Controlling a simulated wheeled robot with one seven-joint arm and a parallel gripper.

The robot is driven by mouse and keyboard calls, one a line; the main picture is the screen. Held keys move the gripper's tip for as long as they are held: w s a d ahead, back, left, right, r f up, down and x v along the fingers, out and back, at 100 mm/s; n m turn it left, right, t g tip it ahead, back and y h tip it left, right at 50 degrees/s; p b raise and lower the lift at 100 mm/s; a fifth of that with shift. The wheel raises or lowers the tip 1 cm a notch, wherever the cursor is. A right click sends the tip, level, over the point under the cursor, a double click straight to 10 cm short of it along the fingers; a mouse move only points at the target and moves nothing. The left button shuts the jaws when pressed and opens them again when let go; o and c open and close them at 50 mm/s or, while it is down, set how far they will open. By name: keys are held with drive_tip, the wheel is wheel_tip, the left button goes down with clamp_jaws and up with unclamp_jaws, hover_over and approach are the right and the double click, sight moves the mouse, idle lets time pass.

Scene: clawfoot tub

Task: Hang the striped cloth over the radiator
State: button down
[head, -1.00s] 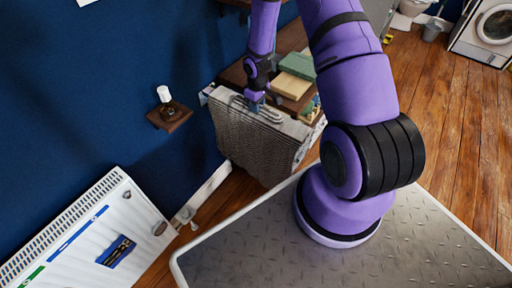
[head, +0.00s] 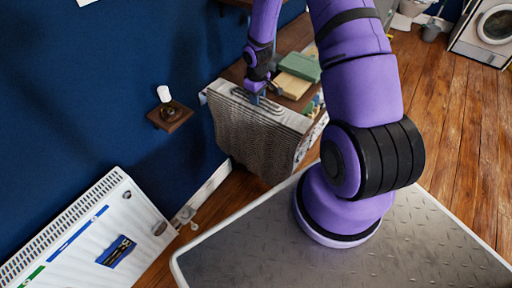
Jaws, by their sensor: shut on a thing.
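The striped cloth (head: 250,135) is grey with fine stripes. It hangs down in folds at the near end of a wooden bench, with its upper part lying flat near the bench top. My gripper (head: 257,94) is shut on the cloth at its upper part, pointing down; the fingertips are small and partly hidden by my wrist. The white radiator (head: 75,240) is at the lower left against the blue wall, apart from the cloth and gripper. It has a slotted top grille.
The wooden bench (head: 292,41) carries a green block (head: 300,66) and a tan block (head: 292,86). A small wall shelf (head: 170,117) with a white-topped bottle (head: 166,97) sits between bench and radiator. A blue item (head: 116,251) shows on the radiator front. Pipework stands beside the radiator.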

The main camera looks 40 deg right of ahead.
drive_tip(key=shift+r, duration=1.5)
